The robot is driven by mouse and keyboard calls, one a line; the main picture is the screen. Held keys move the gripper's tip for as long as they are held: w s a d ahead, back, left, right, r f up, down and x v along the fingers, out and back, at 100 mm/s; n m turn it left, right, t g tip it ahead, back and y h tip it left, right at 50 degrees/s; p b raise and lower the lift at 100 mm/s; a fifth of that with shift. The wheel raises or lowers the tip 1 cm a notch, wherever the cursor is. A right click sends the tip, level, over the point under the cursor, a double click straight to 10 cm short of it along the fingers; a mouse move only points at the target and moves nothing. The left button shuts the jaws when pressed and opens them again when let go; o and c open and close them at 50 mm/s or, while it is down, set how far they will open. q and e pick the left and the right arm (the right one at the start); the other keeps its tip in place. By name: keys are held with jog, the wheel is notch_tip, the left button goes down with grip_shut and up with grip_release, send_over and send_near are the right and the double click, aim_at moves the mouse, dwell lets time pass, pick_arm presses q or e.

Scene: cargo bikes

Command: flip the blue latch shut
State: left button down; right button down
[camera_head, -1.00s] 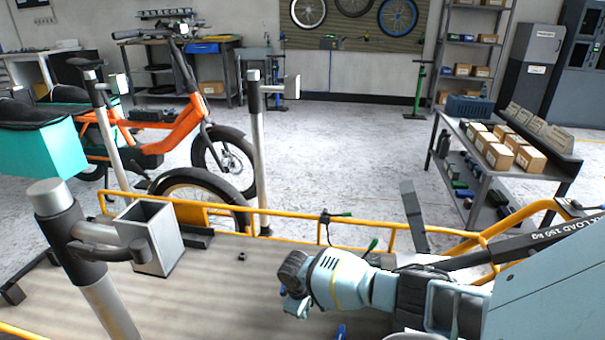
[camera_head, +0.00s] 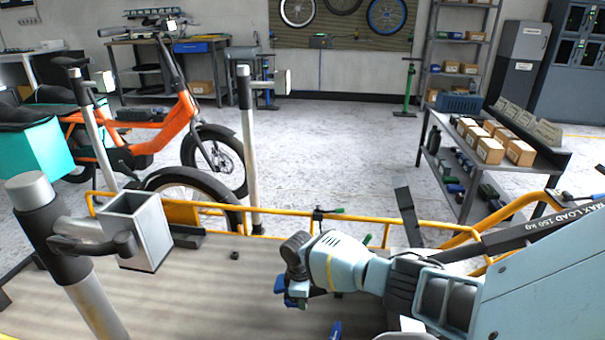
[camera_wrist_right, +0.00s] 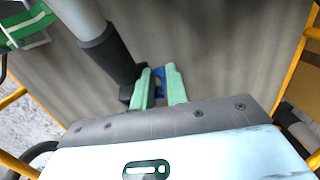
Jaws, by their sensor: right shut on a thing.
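The blue latch (camera_wrist_right: 159,80) is a small blue piece between the green fingertips in the right wrist view. It sits close to the black sleeve (camera_wrist_right: 108,55) of a grey post. My right gripper (camera_wrist_right: 159,88) is shut on it. In the head view my right gripper (camera_head: 290,290) hangs low over the cargo deck, pointing down, and a bit of blue shows at its tips; most of the latch is hidden there. My left gripper is not in view.
The cargo deck (camera_head: 200,285) is bordered by a yellow rail (camera_head: 370,222). A grey post (camera_head: 45,225) with a square metal bracket (camera_head: 140,230) stands at the left. A small blue piece (camera_head: 335,330) shows at the bottom edge. A table with boxes (camera_head: 490,150) stands at right.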

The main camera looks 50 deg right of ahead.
jog(key=c, duration=1.4)
grip_release()
jog(key=shift+c, duration=0.2)
